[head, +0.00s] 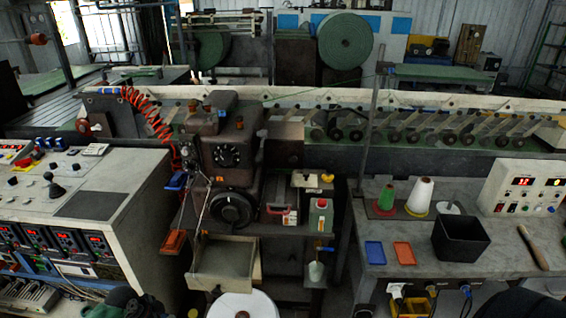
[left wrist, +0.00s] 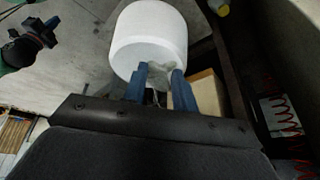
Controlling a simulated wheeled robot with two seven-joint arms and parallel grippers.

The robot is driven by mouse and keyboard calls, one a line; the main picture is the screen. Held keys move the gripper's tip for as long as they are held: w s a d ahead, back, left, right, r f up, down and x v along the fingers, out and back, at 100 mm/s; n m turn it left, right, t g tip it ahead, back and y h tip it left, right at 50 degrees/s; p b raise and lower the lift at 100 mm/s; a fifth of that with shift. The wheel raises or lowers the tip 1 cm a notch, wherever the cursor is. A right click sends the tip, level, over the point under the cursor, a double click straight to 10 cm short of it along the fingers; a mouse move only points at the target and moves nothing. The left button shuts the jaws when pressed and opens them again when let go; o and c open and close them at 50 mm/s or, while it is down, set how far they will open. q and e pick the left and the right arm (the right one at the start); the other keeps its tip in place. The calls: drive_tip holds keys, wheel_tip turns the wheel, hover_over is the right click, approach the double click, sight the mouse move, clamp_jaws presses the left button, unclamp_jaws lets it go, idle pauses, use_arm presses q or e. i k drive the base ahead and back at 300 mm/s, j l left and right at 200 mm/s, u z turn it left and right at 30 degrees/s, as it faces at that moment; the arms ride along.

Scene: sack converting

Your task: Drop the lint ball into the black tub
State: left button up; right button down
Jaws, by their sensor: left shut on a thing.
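The black tub (head: 460,246) stands upright on the right-hand bench in the head view. Its open top faces up and its inside is dark. My left gripper (left wrist: 160,72) shows in the left wrist view, its blue fingers shut on a small, pale grey, fuzzy lint ball (left wrist: 158,79). The fingers partly hide the lint ball. In that view they overlap the near edge of a large white roll (left wrist: 150,32); I cannot tell the gap. The left gripper is hidden in the head view. A dark shape at upper left of the wrist view seems to be my right gripper (left wrist: 38,38), its fingers unclear.
Blue (head: 375,253) and red (head: 404,253) trays lie left of the tub. A green cone (head: 387,197) and a white cone (head: 420,196) stand behind them. A wooden-handled tool (head: 533,247) and a control box (head: 523,188) are to the right. An open metal tray (head: 224,285) juts out mid-left.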

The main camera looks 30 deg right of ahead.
sight(446, 259)
drive_tip(key=k+l, duration=0.2)
drive_tip(key=l, duration=0.3)
drive_tip(key=k+l, duration=0.25)
drive_tip(key=l, duration=0.2)
drive_tip(key=k+l, duration=0.2)
drive_tip(key=l, duration=0.3)
drive_tip(key=k+l, duration=0.2)
drive_tip(key=l, duration=0.25)
drive_tip(key=k+l, duration=0.2)
drive_tip(key=l, duration=0.3)
drive_tip(key=k+l, duration=0.25)
drive_tip(key=l, duration=0.25)
drive_tip(key=k+l, duration=0.2)
drive_tip(key=l, duration=0.25)
drive_tip(key=k+l+u, duration=0.1)
drive_tip(key=l, duration=0.4)
drive_tip(key=k, duration=0.1)
